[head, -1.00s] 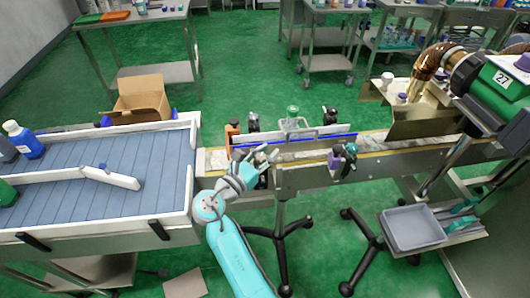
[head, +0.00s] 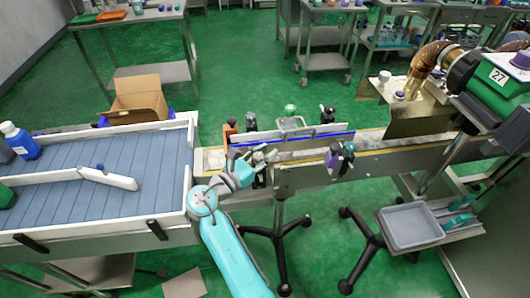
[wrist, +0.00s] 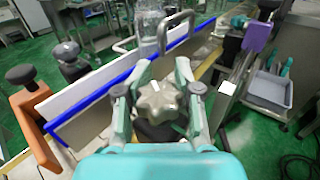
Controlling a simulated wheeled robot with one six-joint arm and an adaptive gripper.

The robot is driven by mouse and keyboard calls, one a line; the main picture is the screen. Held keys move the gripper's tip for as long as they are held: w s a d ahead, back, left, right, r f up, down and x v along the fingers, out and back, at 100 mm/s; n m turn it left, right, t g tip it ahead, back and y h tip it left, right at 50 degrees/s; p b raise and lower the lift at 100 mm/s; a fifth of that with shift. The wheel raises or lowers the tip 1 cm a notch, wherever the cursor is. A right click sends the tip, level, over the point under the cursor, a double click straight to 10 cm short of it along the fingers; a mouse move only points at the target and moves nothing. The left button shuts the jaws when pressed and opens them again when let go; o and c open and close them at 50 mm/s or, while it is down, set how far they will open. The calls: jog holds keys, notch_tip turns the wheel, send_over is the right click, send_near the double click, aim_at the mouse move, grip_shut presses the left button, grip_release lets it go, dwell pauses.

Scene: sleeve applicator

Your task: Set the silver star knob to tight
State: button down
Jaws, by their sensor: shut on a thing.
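The silver star knob (wrist: 158,103) sits between the fingers of my gripper (wrist: 163,78) in the wrist view. It is a lobed metallic knob, with a dark part showing beneath it. My gripper is shut on it, with one finger on each side. In the head view my gripper (head: 262,155) is at the near side rail of the conveyor, and the knob is mostly hidden by the fingers. I cannot read any tight or loose marking in either view.
A blue-edged guide rail (head: 292,139) runs just beyond my gripper. An orange bracket with a dark knob (wrist: 38,118) stands to the left. Purple (head: 332,155) and teal (head: 348,149) parts are to the right. A grey tray (head: 410,228) hangs at lower right.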

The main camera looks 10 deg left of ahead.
jog(key=shift+s+a+f, duration=0.1)
jog(key=shift+a+f, duration=0.1)
dwell(0.3)
jog(key=c, duration=1.1)
grip_release()
jog(key=shift+r, duration=0.1)
jog(key=shift+r, duration=0.2)
notch_tip(320, 180, up, 10)
jog(key=shift+f, duration=0.2)
jog(key=shift+o, duration=0.2)
jog(key=shift+f, duration=0.1)
